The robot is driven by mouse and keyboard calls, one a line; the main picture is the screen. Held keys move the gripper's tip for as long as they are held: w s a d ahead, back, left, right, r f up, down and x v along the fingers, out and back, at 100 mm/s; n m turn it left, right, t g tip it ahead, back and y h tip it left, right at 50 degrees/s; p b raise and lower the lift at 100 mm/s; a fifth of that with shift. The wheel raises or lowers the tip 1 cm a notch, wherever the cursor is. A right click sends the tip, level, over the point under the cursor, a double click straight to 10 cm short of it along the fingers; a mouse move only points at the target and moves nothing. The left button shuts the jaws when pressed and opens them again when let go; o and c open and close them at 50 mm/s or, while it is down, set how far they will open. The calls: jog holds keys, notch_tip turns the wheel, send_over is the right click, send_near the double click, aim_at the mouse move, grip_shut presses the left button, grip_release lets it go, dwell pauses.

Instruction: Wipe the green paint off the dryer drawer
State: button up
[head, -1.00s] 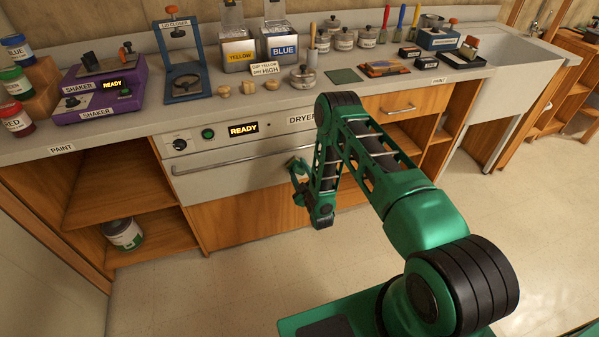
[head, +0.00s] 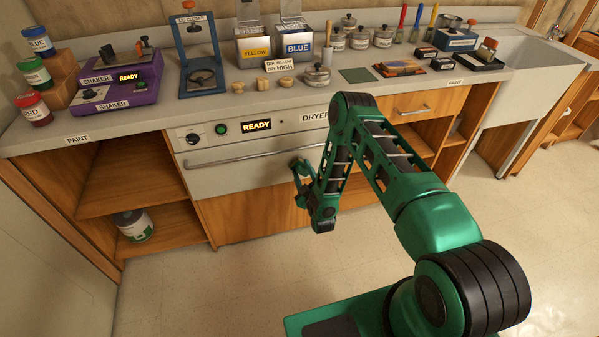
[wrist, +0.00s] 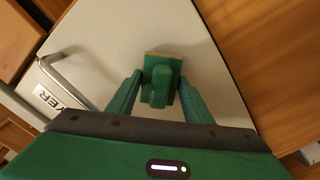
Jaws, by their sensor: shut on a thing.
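The dryer drawer (head: 245,174) is a pale panel with a long bar handle, under the READY display; it is shut. Its pale face also fills the middle of the wrist view (wrist: 215,65). My gripper (head: 298,176) is in front of the drawer's right part. In the wrist view my gripper (wrist: 160,92) is shut on a small green block-like wiper (wrist: 160,85) with a tan edge, held at or very near the pale face. I cannot tell whether it touches. I see no green paint on the visible face; the wiper and fingers hide part of it.
The counter (head: 230,110) above holds a purple shaker (head: 118,85), a blue lid closer (head: 200,60), yellow and blue tins and jars. An open shelf with a paint can (head: 134,226) is at the left. The floor in front is clear.

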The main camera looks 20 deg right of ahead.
jog(key=shift+s, duration=2.5)
jog(key=shift+s, duration=0.1)
jog(key=shift+s, duration=1.4)
